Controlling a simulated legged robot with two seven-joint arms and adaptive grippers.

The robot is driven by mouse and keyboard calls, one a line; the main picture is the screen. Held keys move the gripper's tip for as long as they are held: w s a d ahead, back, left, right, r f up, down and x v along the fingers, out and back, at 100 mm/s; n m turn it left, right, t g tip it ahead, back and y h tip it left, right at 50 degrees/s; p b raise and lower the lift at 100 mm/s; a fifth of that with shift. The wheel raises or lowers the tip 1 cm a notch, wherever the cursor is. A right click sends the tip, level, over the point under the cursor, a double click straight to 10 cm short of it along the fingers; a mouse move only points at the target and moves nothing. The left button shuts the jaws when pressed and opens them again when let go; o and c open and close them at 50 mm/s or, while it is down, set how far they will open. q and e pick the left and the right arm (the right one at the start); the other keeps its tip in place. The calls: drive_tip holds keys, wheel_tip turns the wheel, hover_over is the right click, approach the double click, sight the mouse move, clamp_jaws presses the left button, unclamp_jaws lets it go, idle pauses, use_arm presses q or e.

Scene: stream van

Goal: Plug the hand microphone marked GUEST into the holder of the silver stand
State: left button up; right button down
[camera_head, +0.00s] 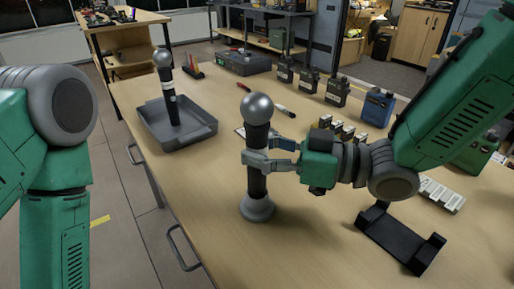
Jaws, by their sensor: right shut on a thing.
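My right gripper (258,162) is shut around the body of a black hand microphone (256,136) with a silver ball head. The microphone is upright. Its lower end meets the silver stand (257,208) on the table; I cannot tell whether it sits inside the holder or just above it. No marking on it is readable here. A second microphone (172,104), black with a silver head and a pale band, stands upright in a grey tray (196,137) at the left. My left arm is at the left edge, but its gripper is out of view.
A black cradle (401,239) lies at the table's front right. Several radios (337,91) stand at the back, with a blue device (377,107) to their right. A dark case (243,62) lies at the far end. The wooden table (205,200) is bare left of the stand.

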drive_tip(key=c, duration=1.2)
unclamp_jaws()
drive_tip(key=shift+f, duration=0.15)
drive_tip(key=shift+o, duration=0.2)
drive_tip(key=shift+d, duration=0.1)
drive_tip(key=v, duration=1.2)
